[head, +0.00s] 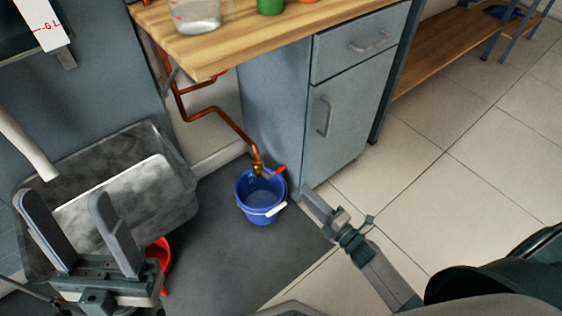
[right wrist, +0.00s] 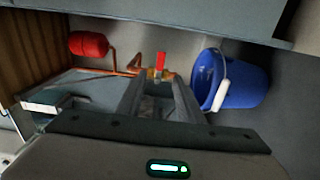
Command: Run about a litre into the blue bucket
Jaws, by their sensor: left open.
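The blue bucket (head: 258,214) stands upright on the dark floor mat, its white handle grip (head: 276,210) at the right front. A brass tap (head: 258,168) on a copper pipe hangs over its back rim. The tap's red lever (head: 280,170) sticks out to the right. In the right wrist view the bucket (right wrist: 240,80) is right of the red lever (right wrist: 160,61). I cannot tell whether water is running or in the bucket. My right gripper (head: 306,192) is beside the bucket, its fingers (right wrist: 160,100) apart, short of the lever. My left gripper (head: 76,210) is open and empty at left.
A wooden worktop (head: 240,40) with a clear jug (head: 197,14) overhangs the pipe. A grey cabinet (head: 335,120) stands right behind the bucket. A grey basin (head: 155,145) and a red container (head: 158,255) are by my left gripper. Tiled floor (head: 460,190) at right is clear.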

